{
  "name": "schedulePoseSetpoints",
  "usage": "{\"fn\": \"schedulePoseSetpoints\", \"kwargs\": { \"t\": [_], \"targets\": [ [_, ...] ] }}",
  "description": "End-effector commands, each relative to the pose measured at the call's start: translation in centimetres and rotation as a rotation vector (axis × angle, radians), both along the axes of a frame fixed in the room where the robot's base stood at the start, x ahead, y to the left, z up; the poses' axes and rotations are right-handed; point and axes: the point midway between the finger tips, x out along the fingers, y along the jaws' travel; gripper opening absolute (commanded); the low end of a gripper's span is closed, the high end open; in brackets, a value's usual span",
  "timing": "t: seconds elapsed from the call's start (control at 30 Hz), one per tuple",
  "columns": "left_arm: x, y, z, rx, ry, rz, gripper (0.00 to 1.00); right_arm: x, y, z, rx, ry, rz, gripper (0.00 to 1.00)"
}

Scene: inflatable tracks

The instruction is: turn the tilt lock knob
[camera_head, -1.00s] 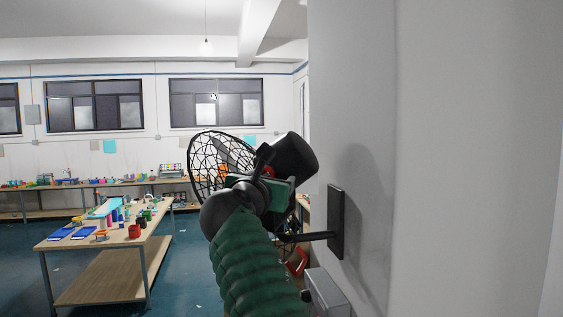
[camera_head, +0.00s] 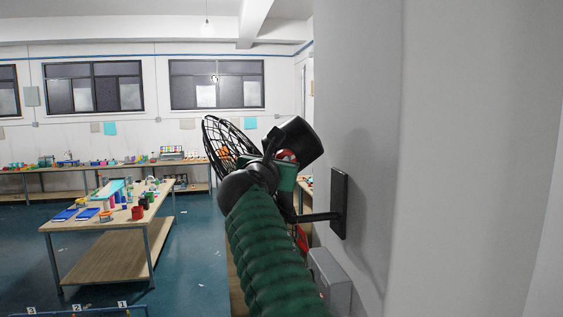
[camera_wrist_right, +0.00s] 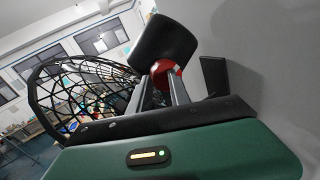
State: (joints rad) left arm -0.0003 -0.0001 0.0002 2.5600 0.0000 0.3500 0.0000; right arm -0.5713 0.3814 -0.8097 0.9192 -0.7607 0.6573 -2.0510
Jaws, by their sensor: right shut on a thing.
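A wall fan with a black wire cage (camera_head: 222,140) and a dark motor housing (camera_head: 297,141) hangs on an arm from a black wall plate (camera_head: 339,203). The red tilt lock knob (camera_head: 287,156) sits beside the housing, partly hidden by my right gripper (camera_head: 281,164). In the right wrist view the red knob (camera_wrist_right: 165,67) lies between the tips of my right gripper (camera_wrist_right: 163,82), below the housing (camera_wrist_right: 165,40). My right gripper is shut on the knob. My left gripper is not in view.
A pale wall (camera_head: 450,160) stands close on the right. A grey box (camera_head: 331,281) is below the wall plate. A wooden table (camera_head: 110,215) with small items is at the left, with a long bench (camera_head: 60,180) behind it. Open floor lies between.

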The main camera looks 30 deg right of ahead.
Motion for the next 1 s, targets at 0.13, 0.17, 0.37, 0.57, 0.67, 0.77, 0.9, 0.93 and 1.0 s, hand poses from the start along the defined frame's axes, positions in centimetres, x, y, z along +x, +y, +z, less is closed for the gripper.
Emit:
{"fn": "schedulePoseSetpoints", "kwargs": {
  "t": [0.13,0.17,0.37,0.57,0.67,0.77,0.9,0.93,1.0],
  "targets": [
    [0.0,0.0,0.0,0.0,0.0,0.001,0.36,0.3,0.2,-0.4,0.001,0.005,0.006,0.0],
    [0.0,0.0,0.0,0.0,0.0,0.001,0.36,0.3,0.1,-0.4,0.001,0.005,0.006,0.0],
    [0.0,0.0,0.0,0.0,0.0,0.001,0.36,-0.1,-0.6,-0.4,0.006,0.005,0.002,0.0],
    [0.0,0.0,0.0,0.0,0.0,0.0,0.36,-0.4,-1.0,-0.3,0.008,0.003,-0.001,0.0],
    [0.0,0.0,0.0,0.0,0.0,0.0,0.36,-0.4,-1.0,-0.3,0.007,0.003,-0.003,0.0],
    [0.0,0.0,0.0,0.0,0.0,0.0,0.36,-0.3,-1.0,-0.2,0.006,0.003,-0.003,0.0],
    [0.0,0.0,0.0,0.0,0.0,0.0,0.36,-0.2,-0.9,-0.2,0.004,0.003,-0.003,0.0],
    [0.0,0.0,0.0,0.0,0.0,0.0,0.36,-0.2,-0.9,-0.2,0.003,0.002,-0.003,0.0],
    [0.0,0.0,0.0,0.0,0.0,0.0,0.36,-0.2,-0.9,-0.2,0.002,0.003,-0.003,0.0]
  ]
}}
